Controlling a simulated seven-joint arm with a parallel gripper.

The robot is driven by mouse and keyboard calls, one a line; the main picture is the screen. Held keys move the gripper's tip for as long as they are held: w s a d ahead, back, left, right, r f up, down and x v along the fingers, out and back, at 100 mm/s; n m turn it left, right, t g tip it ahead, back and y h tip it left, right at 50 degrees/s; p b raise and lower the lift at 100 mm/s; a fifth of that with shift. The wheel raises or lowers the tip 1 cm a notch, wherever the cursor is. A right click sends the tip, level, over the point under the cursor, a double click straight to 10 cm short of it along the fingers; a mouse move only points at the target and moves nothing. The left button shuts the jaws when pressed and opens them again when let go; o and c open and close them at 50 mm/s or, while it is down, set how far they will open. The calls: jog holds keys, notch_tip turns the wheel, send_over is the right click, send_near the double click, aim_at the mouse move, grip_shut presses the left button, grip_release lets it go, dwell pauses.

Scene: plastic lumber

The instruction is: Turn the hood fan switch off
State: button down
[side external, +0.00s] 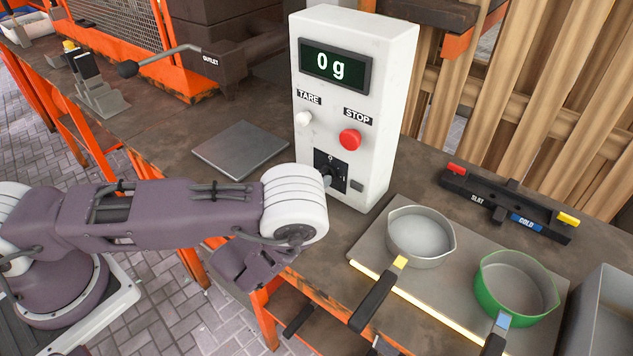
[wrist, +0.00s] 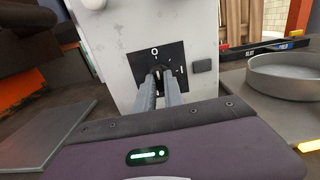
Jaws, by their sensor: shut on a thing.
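The white control box (side external: 352,80) stands upright on the bench with a "0 g" display, a white TARE button (side external: 303,118) and a red STOP button (side external: 350,139). Low on its front is a black switch plate (side external: 331,166); in the wrist view this plate (wrist: 176,57) has an O mark at its top and an I mark at its right. My gripper (wrist: 159,77) reaches the plate, its two fingers close together on the dark switch knob (wrist: 158,70). The fingers cover most of the knob, so which mark it points at cannot be told.
A flat metal plate (side external: 240,149) lies left of the box. Right of it, a grey pan (side external: 420,237) and a green pan (side external: 516,288) sit on a lit-edged board (side external: 384,265).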

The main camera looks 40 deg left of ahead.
jog(key=shift+f, duration=0.1)
jog(key=c, duration=1.4)
grip_release()
jog(key=shift+c, duration=0.2)
jog(key=shift+s, duration=0.1)
jog(key=s, duration=0.7)
